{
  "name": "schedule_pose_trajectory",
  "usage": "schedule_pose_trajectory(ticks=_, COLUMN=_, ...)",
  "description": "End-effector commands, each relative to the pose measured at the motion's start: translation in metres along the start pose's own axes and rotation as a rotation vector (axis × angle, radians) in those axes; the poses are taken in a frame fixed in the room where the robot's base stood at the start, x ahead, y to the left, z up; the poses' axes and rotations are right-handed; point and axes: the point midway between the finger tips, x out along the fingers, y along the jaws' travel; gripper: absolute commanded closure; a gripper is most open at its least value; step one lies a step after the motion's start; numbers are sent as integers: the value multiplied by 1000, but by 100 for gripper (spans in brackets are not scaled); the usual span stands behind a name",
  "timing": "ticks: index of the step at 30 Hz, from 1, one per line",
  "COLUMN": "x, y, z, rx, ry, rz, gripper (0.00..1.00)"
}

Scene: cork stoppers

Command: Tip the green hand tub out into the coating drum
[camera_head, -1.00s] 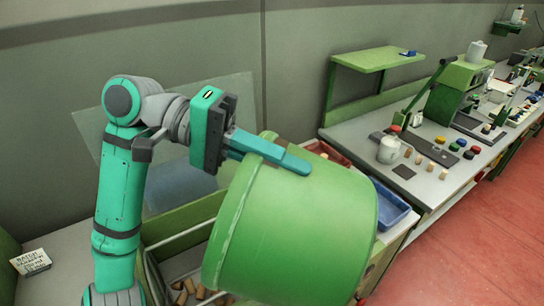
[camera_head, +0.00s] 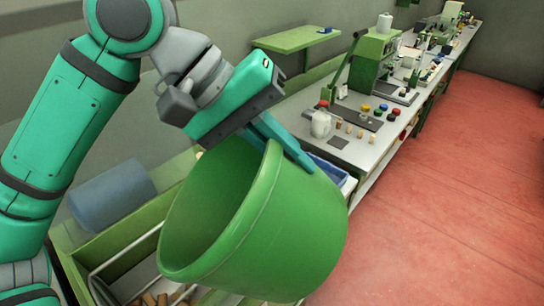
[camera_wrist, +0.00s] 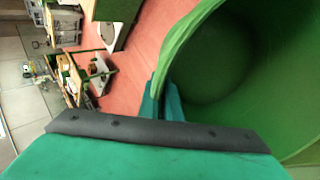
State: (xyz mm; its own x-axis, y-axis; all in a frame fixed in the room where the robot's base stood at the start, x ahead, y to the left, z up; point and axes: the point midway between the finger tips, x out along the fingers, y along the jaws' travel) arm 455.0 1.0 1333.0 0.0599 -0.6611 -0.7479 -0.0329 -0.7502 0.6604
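The green hand tub (camera_head: 285,235) hangs tilted in the head view, its mouth turned to the left. My gripper (camera_head: 283,148) is shut on its rim, with one finger along the outside. In the wrist view the fingers (camera_wrist: 162,104) pinch the rim, and the tub (camera_wrist: 235,60) shows a shadowed inside with no corks visible in the part seen. A blue-grey cylinder (camera_head: 112,195), perhaps the coating drum, lies behind and left of the tub. Cork stoppers (camera_head: 160,298) lie low beneath the tub's left edge; what holds them is mostly hidden.
A green-sided frame (camera_head: 130,235) with a pale rail stands under the tub. A blue tray (camera_head: 330,175) sits behind the tub. The red floor (camera_head: 450,200) is clear.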

Motion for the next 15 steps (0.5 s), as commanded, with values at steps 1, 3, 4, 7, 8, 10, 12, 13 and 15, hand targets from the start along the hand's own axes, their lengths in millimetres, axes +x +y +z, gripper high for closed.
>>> schedule_pose_trajectory(ticks=1, x=5, y=4, z=0, rx=6, ry=-5, rz=-46, gripper=100)
schedule_pose_trajectory(ticks=3, x=13, y=6, z=0, rx=7, ry=-11, rz=-122, gripper=100)
schedule_pose_trajectory(ticks=4, x=17, y=7, z=0, rx=8, ry=-16, rz=-152, gripper=100)
schedule_pose_trajectory(ticks=7, x=27, y=9, z=0, rx=8, ry=-23, rz=-248, gripper=100)
schedule_pose_trajectory(ticks=8, x=30, y=10, z=0, rx=7, ry=-26, rz=-273, gripper=100)
schedule_pose_trajectory(ticks=10, x=36, y=11, z=-1, rx=8, ry=-30, rz=-334, gripper=100)
schedule_pose_trajectory(ticks=12, x=43, y=12, z=-1, rx=7, ry=-38, rz=-390, gripper=100)
schedule_pose_trajectory(ticks=13, x=45, y=13, z=-1, rx=8, ry=-39, rz=-413, gripper=100)
schedule_pose_trajectory(ticks=15, x=50, y=12, z=-1, rx=6, ry=-43, rz=-463, gripper=100)
